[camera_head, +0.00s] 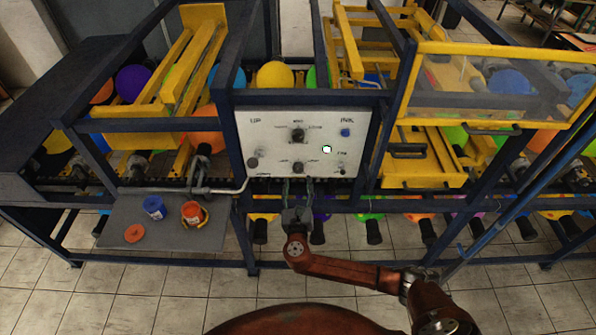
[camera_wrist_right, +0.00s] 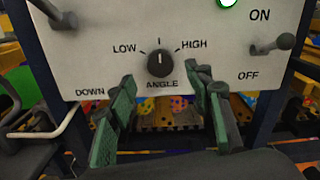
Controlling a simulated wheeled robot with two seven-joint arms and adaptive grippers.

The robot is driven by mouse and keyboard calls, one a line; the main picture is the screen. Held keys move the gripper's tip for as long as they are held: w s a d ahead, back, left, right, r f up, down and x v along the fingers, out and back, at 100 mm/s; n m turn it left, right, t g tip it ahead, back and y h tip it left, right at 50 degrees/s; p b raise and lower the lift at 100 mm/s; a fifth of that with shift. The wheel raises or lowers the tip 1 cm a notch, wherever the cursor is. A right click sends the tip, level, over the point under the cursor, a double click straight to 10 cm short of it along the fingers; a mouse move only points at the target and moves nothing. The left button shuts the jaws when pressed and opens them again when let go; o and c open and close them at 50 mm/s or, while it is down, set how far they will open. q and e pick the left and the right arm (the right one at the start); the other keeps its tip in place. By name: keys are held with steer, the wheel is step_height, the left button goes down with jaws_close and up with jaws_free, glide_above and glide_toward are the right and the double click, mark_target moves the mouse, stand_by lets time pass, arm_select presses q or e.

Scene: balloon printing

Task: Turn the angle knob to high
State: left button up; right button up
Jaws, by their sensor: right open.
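The angle knob (camera_wrist_right: 161,63) is a round black dial low on the white control panel (camera_wrist_right: 100,40). It sits above the word ANGLE, with LOW to its left and HIGH to its right. Its white mark points about straight up, between the two labels. In the head view the knob (camera_head: 298,168) is small at the panel's lower middle. My right gripper (camera_wrist_right: 163,108) is open and empty, its green-padded fingers spread below and to either side of the knob, apart from it. In the head view my right gripper (camera_head: 298,187) is just below the panel. My left gripper is not in view.
An ON/OFF lever (camera_wrist_right: 277,44) stands right of the knob, and another lever (camera_wrist_right: 62,12) is at left. A larger mode knob (camera_head: 298,135) is higher on the panel. Dark blue frame bars (camera_head: 310,208) run below the panel. A grey shelf (camera_head: 170,235) holds small containers.

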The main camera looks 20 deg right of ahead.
mark_target(298, 171)
steer(key=p+x, duration=0.1)
steer(key=x, duration=0.5)
steer(key=shift+f, duration=0.1)
steer(key=shift+s, duration=0.1)
steer(key=shift+c, duration=0.3)
steer(key=c, duration=1.1)
